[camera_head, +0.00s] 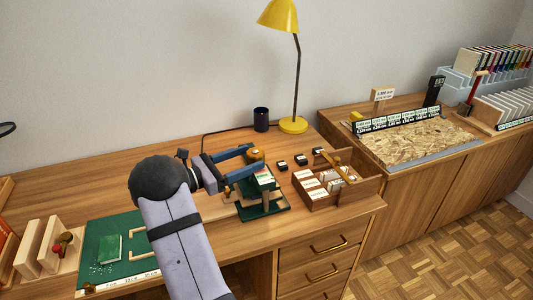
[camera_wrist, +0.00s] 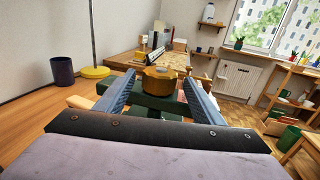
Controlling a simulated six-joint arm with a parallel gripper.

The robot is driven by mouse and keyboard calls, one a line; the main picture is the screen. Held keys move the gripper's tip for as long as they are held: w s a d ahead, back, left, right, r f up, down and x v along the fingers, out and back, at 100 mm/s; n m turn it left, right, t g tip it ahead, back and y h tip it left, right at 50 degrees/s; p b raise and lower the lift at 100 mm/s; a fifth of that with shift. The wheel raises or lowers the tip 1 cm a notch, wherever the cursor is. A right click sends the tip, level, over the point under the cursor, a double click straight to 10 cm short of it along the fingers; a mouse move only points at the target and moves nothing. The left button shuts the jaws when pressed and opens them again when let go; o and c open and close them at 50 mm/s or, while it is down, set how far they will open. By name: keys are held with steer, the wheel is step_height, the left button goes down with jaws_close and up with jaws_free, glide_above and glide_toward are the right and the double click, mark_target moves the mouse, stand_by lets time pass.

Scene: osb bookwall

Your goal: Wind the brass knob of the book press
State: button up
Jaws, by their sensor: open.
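The brass knob (camera_head: 256,154) sits on top of the green book press (camera_head: 270,212) near the desk's right part. In the wrist view the knob (camera_wrist: 159,79) is between the two blue fingers, with the green crossbar of the press (camera_wrist: 150,103) below it. My gripper (camera_head: 252,160) is open and level, its fingers reaching to either side of the knob. Gaps show between the knob and both fingers in the wrist view. My arm and fingers hide part of the press in the head view.
A wooden box of cards (camera_head: 352,196) stands right of the press. Small dark blocks (camera_head: 300,160), a dark cup (camera_head: 261,120) and a yellow lamp (camera_head: 293,125) are behind it. A green cutting mat (camera_head: 100,240) lies to the left.

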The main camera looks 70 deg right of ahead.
steer(key=shift+p+x, duration=0.55)
steer(key=shift+x, duration=3.05)
steer(key=c, duration=1)
steer(key=shift+c, duration=0.2)
steer(key=shift+m+g, duration=0.3)
steer(key=shift+g, duration=0.1)
steer(key=shift+s+a+m+g+y, duration=0.2)
steer(key=shift+m+g+y, duration=0.5)
steer(key=shift+g+y, duration=0.15)
steer(key=shift+s+a+m+g+y, duration=0.15)
steer(key=shift+s+m+g+y, duration=0.05)
steer(key=shift+m+g+y, duration=0.6)
steer(key=shift+s+a+m+g+y, duration=0.1)
steer(key=shift+a+m+g+y, duration=0.1)
steer(key=shift+m+g+y, duration=0.5)
steer(key=shift+s+a+m+g+y, duration=0.15)
steer(key=shift+m+g+y, duration=0.2)
steer(key=shift+y, duration=0.6)
steer(key=shift+a+m+y, duration=0.1)
steer(key=shift+m+y, duration=0.15)
steer(key=shift+y, duration=0.05)
